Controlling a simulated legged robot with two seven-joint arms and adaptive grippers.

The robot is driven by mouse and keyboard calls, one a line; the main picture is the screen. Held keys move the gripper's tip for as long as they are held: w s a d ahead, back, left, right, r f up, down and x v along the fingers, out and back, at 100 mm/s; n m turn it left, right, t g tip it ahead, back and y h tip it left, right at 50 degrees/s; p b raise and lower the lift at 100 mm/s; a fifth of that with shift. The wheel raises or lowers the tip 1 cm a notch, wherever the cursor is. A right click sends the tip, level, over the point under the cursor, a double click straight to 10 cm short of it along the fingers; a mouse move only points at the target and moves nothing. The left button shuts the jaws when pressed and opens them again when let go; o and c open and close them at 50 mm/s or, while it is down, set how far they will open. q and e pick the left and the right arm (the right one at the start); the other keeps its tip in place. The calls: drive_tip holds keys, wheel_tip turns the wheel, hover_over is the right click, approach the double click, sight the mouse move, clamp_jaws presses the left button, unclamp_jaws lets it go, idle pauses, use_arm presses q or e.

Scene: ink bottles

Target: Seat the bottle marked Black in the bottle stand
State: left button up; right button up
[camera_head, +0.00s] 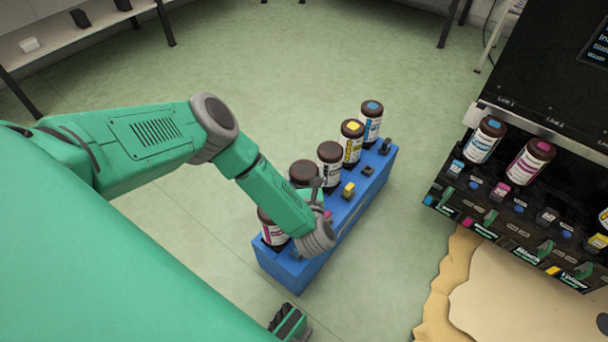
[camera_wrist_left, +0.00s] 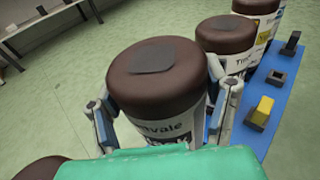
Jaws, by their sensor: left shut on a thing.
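My left gripper (camera_head: 314,190) is over a blue stand (camera_head: 285,269) in the head view. In the left wrist view its fingers (camera_wrist_left: 160,108) are shut on both sides of a bottle (camera_wrist_left: 157,72) with a dark brown cap and a dark grey patch on top. Its white label is partly hidden by my green wrist, so its colour word is not clearly readable. In the head view this bottle (camera_head: 303,171) is among the other bottles, mostly behind my arm. Whether its base rests in the stand is hidden.
The stand also holds a cyan-marked bottle (camera_head: 372,109), a yellow-marked bottle (camera_head: 351,130), another dark-capped bottle (camera_head: 329,153) and a magenta-labelled bottle (camera_head: 273,236). A black printer (camera_head: 548,75) at right has cyan (camera_head: 486,140) and magenta (camera_head: 530,162) bottles. Green floor lies between.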

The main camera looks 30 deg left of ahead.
use_arm(q)
drive_tip(key=shift+f, duration=0.1)
drive_tip(key=shift+f+b, duration=0.65)
drive_tip(key=shift+f, duration=0.55)
idle(0.4)
drive_tip(key=o, duration=1.8)
drive_tip(key=shift+c, duration=0.2)
